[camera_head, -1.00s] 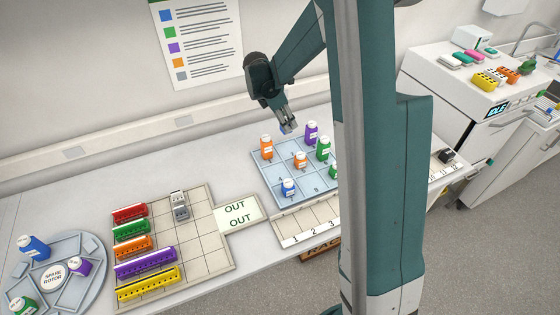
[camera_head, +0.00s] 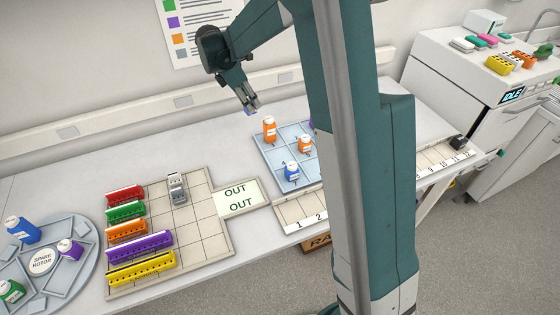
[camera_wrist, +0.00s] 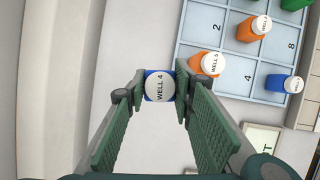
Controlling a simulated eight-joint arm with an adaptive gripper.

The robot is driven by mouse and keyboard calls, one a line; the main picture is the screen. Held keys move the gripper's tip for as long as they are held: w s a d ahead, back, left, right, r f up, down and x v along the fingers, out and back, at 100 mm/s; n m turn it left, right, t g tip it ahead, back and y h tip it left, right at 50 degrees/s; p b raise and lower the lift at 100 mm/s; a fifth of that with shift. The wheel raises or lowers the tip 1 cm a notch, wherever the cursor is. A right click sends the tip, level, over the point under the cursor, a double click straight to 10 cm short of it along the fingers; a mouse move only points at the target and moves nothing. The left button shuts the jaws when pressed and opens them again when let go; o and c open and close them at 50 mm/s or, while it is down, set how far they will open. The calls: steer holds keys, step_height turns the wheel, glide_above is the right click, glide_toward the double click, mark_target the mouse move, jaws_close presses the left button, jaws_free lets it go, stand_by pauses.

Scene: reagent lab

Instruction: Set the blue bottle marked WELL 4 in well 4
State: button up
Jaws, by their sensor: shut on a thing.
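My gripper (camera_head: 251,109) is shut on the blue bottle (camera_wrist: 160,86), whose white cap reads WELL 4 in the wrist view. The bottle is held in the air, left of the light blue gridded tray (camera_head: 263,158). The tray also shows at the upper right of the wrist view (camera_wrist: 233,94), with numerals 2, 4 and 8 visible. The numeral 4 is uncovered, between an orange bottle marked WELL 5 (camera_wrist: 208,64) and another blue bottle (camera_wrist: 280,83).
In the head view, the tray carries an orange bottle (camera_head: 269,130), a second orange one (camera_head: 304,145) and a blue one (camera_head: 292,171). My arm column hides its right part. The OUT plate (camera_head: 238,197) and coloured racks (camera_head: 140,245) lie left.

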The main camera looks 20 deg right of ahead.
steer(key=shift+s+a+f+m+g, duration=0.3)
steer(key=shift+a+f+m, duration=0.05)
steer(key=shift+m, duration=0.55)
steer(key=m, duration=0.1)
steer(key=s+f+m, duration=0.1)
steer(key=m+g, duration=0.1)
steer(key=shift+s+a+f, duration=0.15)
steer(key=shift+s+a, duration=0.05)
steer(key=shift+a, duration=0.05)
steer(key=shift+s+a+f+m+g+y, duration=0.35)
steer(key=shift+s+f+m+g+y, duration=0.5)
steer(key=shift+m, duration=1.4)
steer(key=shift+s+a+f+m+g+y, duration=0.45)
steer(key=shift+s+m, duration=0.7)
steer(key=shift+m, duration=1.15)
steer(key=shift+s+a+f+m+g+y, duration=0.35)
steer(key=shift+s+f+m+y, duration=0.55)
steer(key=shift+m, duration=1.35)
steer(key=shift+s+r+m, duration=0.1)
steer(key=shift+s+m, duration=0.2)
steer(key=shift+s, duration=0.05)
steer(key=shift+s+d+r+p, duration=0.15)
steer(key=shift+s+p, duration=0.2)
steer(key=shift+p, duration=0.2)
steer(key=s+d+r+n+t+h+p, duration=0.4)
steer(key=s+d+r+n+p, duration=0.2)
steer(key=n, duration=1.1)
steer(key=shift+s+d+r+p, duration=0.15)
steer(key=shift+s+d+p, duration=0.45)
steer(key=shift+s+d, duration=0.75)
